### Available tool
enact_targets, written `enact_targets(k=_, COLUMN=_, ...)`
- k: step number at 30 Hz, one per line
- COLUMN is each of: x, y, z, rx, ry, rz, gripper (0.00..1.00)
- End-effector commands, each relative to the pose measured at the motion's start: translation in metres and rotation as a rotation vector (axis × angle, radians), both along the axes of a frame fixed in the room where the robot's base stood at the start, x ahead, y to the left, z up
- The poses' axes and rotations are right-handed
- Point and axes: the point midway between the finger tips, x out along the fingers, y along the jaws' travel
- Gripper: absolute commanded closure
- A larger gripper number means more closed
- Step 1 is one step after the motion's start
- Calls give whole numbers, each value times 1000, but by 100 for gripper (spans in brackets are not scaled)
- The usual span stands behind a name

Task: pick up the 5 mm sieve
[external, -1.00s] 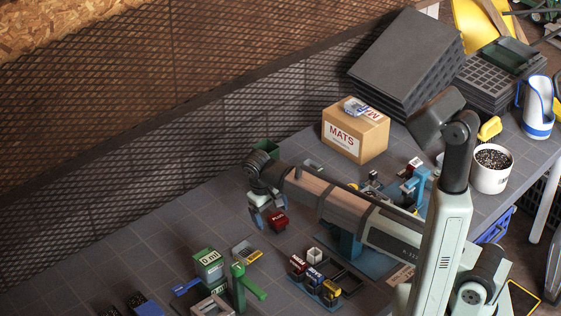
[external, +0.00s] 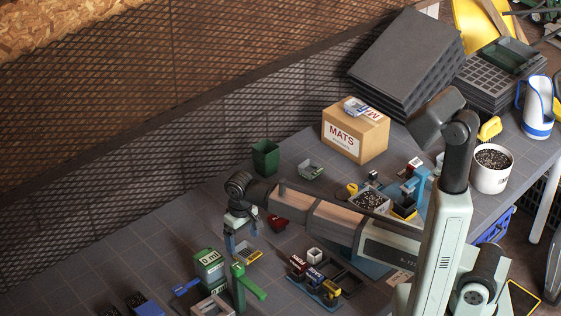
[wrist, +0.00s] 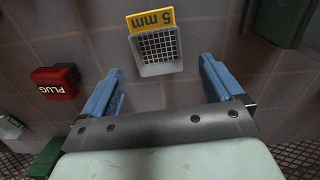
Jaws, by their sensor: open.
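The 5 mm sieve (wrist: 158,52) lies on the grey tiled bench top in the wrist view, a small white tray with a dark mesh and a yellow tag (wrist: 152,20) marked "5 mm". In the external view the sieve (external: 249,252) lies just right of and below my gripper, partly hidden by it. My gripper (wrist: 158,80) has two blue fingers, wide apart, with nothing between them. The sieve appears ahead of the fingertips, roughly centred between them. My gripper (external: 236,246) points down in the external view and seems above the bench; I cannot tell how high.
A red PLUG block (wrist: 55,82) lies left of the fingers in the wrist view. A green post with an arm (external: 239,287) and a green "0 ml" box (external: 209,265) stand close to the gripper. A tray of labelled blocks (external: 315,286) lies to the right.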

Motion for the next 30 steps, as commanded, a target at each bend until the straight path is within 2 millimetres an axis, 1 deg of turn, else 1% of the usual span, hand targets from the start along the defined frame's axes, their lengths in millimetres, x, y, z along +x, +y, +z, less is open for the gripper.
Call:
enact_targets(k=8, x=0, y=-1, z=-11, rx=-2, ry=1, rz=0, gripper=6)
enact_targets(k=15, x=0, y=-2, z=-40, rx=-2, ry=1, rz=0, gripper=6)
enact_targets(k=19, x=0, y=-2, z=-52, rx=-1, ry=0, rz=0, gripper=6)
enact_targets(k=27, x=0, y=-2, z=-55, rx=0, ry=0, rz=0, gripper=6)
enact_targets(k=30, x=0, y=-2, z=-55, rx=0, ry=0, rz=0, gripper=16)
